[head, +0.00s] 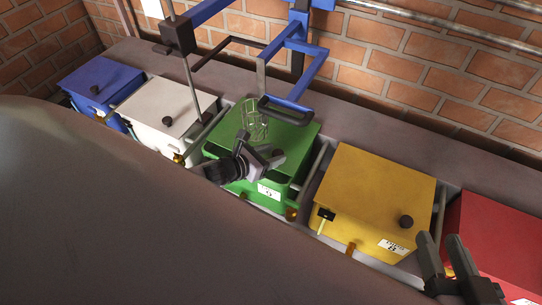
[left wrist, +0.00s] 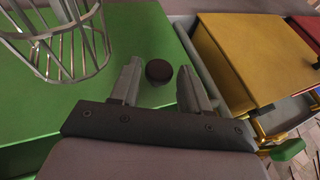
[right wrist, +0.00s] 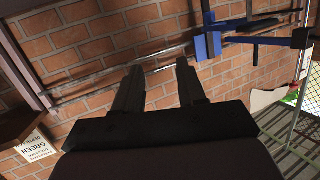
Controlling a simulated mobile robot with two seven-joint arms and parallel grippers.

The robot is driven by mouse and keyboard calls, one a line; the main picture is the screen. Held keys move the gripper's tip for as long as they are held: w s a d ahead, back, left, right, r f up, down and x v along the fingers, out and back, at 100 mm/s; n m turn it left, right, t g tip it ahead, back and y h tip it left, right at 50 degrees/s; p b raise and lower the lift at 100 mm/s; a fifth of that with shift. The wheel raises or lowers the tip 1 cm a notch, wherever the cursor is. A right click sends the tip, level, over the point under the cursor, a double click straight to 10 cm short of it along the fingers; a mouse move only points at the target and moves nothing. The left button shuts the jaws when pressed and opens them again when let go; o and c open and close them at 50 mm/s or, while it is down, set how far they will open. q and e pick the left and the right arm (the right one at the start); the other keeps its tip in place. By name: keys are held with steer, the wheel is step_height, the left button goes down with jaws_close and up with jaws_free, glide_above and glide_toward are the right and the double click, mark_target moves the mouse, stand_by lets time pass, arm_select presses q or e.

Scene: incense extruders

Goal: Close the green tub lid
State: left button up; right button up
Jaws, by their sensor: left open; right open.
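The green tub (head: 288,145) stands in the middle of the row in the head view. Its green lid (left wrist: 90,110) looks flat over the top; whether it is fully down I cannot tell. In the left wrist view a dark round knob (left wrist: 159,71) on the lid lies between the fingers of my left gripper (head: 260,155), which is open, with a finger on each side. In the head view this gripper covers the knob. My right gripper (head: 440,240) is open and empty at the lower right, near the yellow and red tubs.
A wire basket (head: 255,125) stands on the green lid, left of the fingers in the left wrist view. Blue (head: 105,80), white (head: 150,115), yellow (head: 375,190) and red (head: 495,240) tubs flank it. A blue frame (head: 298,50) hangs behind, against the brick wall.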

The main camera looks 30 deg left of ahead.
arm_select(q)
jaws_close()
steer(key=shift+s+d+p, duration=0.1)
steer(key=shift+s+p, duration=0.2)
steer(key=shift+s, duration=0.15)
steer(key=s+p, duration=0.1)
steer(key=s, duration=0.2)
steer(key=shift+s+d, duration=0.15)
steer(key=shift+s, duration=0.2)
arm_select(e)
steer(key=shift+w+a+m+g, duration=0.3)
steer(key=shift+a+g, duration=0.1)
steer(key=shift+a, duration=0.1)
arm_select(q)
steer(key=shift+s+f, duration=0.1)
jaws_free()
arm_select(e)
steer(key=shift+s, duration=0.15)
